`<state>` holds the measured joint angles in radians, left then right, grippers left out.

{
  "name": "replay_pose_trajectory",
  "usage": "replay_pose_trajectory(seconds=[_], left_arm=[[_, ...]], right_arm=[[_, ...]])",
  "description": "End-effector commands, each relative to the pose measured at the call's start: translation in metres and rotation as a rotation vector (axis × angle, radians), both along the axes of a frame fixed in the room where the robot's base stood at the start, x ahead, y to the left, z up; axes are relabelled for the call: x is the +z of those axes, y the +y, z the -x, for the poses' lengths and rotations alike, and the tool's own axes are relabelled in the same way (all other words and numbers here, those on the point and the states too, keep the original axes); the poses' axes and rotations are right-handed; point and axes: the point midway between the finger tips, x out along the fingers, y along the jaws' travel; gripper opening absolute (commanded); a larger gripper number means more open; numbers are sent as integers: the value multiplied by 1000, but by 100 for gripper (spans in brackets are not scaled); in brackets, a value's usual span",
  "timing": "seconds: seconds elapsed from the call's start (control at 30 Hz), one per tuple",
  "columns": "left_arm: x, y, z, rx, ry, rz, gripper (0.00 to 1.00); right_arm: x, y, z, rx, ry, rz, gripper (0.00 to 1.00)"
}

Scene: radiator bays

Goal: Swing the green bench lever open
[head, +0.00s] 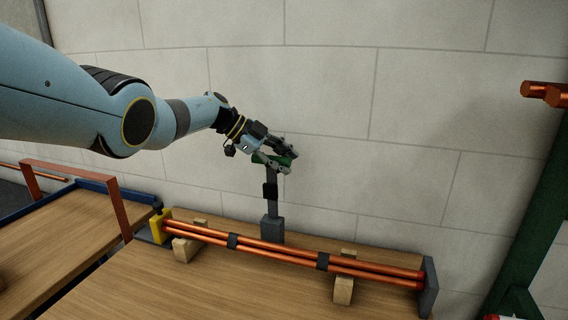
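The green bench lever (261,158) is a short green handle at the top of a grey upright post (272,190) with a dark band. The post stands on a grey block (272,229) at the back of the wooden bench, near the wall. My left gripper (288,162) reaches in from the left and is at the green handle, with its fingers on both sides of it. The fingers hide part of the handle, and I cannot tell whether they press on it. My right gripper is not in view.
Copper pipes (285,251) lie across wooden blocks (343,290) in front of the post, between a yellow piece (160,226) and a grey end plate (428,287). An orange-brown frame (119,208) stands at left. The wall is close behind.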

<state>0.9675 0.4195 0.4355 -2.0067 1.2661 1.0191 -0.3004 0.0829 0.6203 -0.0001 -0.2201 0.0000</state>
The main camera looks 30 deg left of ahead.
Motion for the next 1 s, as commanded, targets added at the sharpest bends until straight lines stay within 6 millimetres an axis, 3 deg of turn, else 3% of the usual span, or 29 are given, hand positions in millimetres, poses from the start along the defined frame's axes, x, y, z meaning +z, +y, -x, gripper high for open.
replay_pose_trajectory(seconds=[0.1, 0.57, 1.0], left_arm=[[0, 0, 0, -1, 1, 1, 48], [5, 9, 8, 0, 4, 0, 48], [62, 63, 50, 0, 3, -3, 48]], right_arm=[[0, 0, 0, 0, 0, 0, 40], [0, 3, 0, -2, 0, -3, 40], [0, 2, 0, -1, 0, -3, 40]])
